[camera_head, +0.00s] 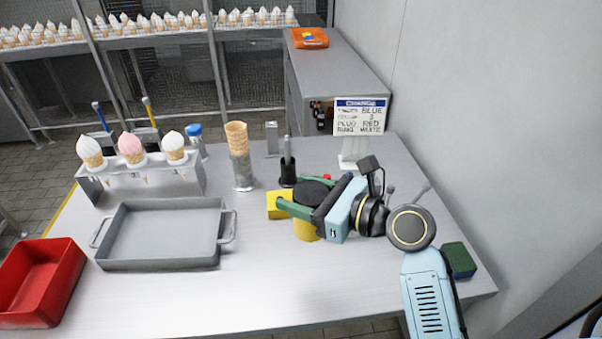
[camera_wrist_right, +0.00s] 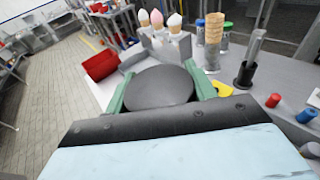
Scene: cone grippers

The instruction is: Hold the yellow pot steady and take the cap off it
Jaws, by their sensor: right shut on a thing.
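The yellow pot (camera_head: 306,231) stands on the metal table, mostly hidden under my right gripper. Its black round cap (camera_head: 312,189) shows between the green fingers of my right gripper (camera_head: 292,192), which is shut on it. In the right wrist view the cap (camera_wrist_right: 160,87) is a wide dark disc with a finger on each side. I cannot tell whether the cap still touches the pot, as the gripper covers the join. My left gripper is in neither view.
A yellow block (camera_head: 277,205) lies beside the pot. A black holder with a metal rod (camera_head: 287,174) and a cone stack (camera_head: 238,150) stand behind. A grey tray (camera_head: 163,258), red bin (camera_head: 40,285) and cone rack (camera_head: 150,184) are left. A sign (camera_head: 360,117) stands behind right.

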